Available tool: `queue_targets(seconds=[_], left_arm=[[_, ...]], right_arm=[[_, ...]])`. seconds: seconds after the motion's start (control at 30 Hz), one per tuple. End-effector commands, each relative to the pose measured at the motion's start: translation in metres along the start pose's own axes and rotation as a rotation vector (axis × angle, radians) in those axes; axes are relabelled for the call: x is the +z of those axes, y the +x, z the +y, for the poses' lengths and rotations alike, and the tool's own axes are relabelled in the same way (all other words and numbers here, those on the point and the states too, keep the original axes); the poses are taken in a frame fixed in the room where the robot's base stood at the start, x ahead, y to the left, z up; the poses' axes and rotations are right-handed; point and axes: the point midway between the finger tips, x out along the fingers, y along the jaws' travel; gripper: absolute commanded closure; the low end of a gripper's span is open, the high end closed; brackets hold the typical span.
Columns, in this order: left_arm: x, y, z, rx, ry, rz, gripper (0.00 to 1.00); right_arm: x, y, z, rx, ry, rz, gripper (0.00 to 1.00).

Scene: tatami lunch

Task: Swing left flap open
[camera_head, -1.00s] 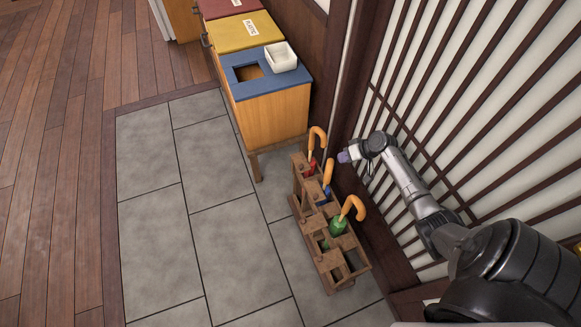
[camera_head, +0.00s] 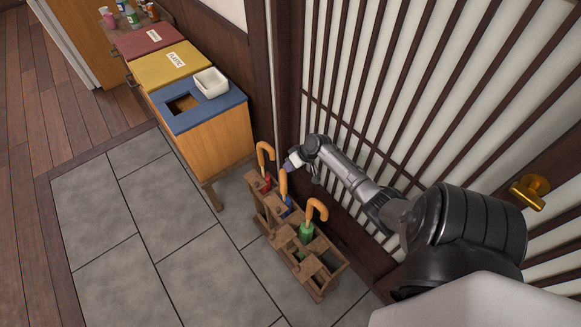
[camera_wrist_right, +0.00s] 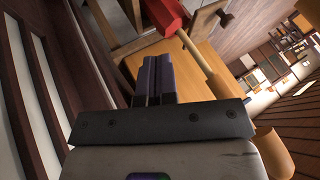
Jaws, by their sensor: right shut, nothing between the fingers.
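A tall slatted door panel (camera_head: 440,75) with dark bars over white fills the right side of the head view. I take it for the left flap; its far edges are out of frame. A brass handle (camera_head: 530,192) sits on it at the far right. My right gripper (camera_head: 289,163) is low beside the dark frame at the panel's left end, well away from the handle. In the right wrist view its dark fingers (camera_wrist_right: 155,78) are together and empty. My left gripper is not in view.
A wooden umbrella rack (camera_head: 330,275) with several cane-handled umbrellas stands close below my right gripper. A cabinet (camera_head: 222,142) with blue, yellow and red tops stands beyond it, with a white bowl (camera_head: 211,82) on top. The grey tile floor (camera_head: 95,210) at left is clear.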

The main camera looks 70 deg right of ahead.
Motion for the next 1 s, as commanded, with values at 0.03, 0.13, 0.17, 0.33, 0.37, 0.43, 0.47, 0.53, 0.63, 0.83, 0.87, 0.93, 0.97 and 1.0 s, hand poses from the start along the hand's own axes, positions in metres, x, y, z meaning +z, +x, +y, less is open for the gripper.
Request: queue_targets(seconds=[0.03,0.13,0.17,0.33,0.37,0.43,0.47,0.53,0.63,0.83,0.87,0.93,0.97,1.0], left_arm=[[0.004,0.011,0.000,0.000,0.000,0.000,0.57],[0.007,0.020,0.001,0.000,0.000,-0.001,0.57],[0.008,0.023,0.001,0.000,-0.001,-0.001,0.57],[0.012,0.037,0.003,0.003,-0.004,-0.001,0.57],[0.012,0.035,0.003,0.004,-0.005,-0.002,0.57],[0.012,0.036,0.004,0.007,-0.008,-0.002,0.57],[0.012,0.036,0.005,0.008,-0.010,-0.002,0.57],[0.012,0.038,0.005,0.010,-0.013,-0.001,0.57],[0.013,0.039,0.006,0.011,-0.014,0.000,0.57],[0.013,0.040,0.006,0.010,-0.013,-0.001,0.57],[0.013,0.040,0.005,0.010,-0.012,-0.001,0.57],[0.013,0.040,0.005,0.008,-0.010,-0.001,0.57],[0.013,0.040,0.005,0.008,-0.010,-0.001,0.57],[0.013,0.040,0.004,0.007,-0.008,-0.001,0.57]], right_arm=[[0.002,0.015,0.002,-0.002,0.001,0.000,1.00],[0.002,0.035,0.002,-0.002,0.001,0.000,1.00],[0.001,0.040,0.001,-0.002,0.001,0.001,1.00],[0.002,0.068,0.001,-0.002,0.001,-0.001,1.00],[0.001,0.067,-0.006,-0.003,-0.002,0.000,1.00],[0.001,0.070,-0.015,-0.002,-0.002,0.000,1.00],[0.001,0.071,-0.018,-0.002,-0.002,0.000,1.00],[0.001,0.074,-0.024,-0.001,-0.002,0.000,1.00],[0.000,0.077,-0.030,0.000,-0.002,0.000,1.00],[0.000,0.079,-0.035,0.000,0.000,-0.001,1.00],[0.000,0.079,-0.035,0.000,0.000,-0.001,1.00],[0.000,0.079,-0.036,0.000,0.000,-0.001,1.00],[0.000,0.079,-0.036,0.000,0.000,-0.001,1.00],[0.000,0.079,-0.036,0.001,0.000,-0.001,1.00]])
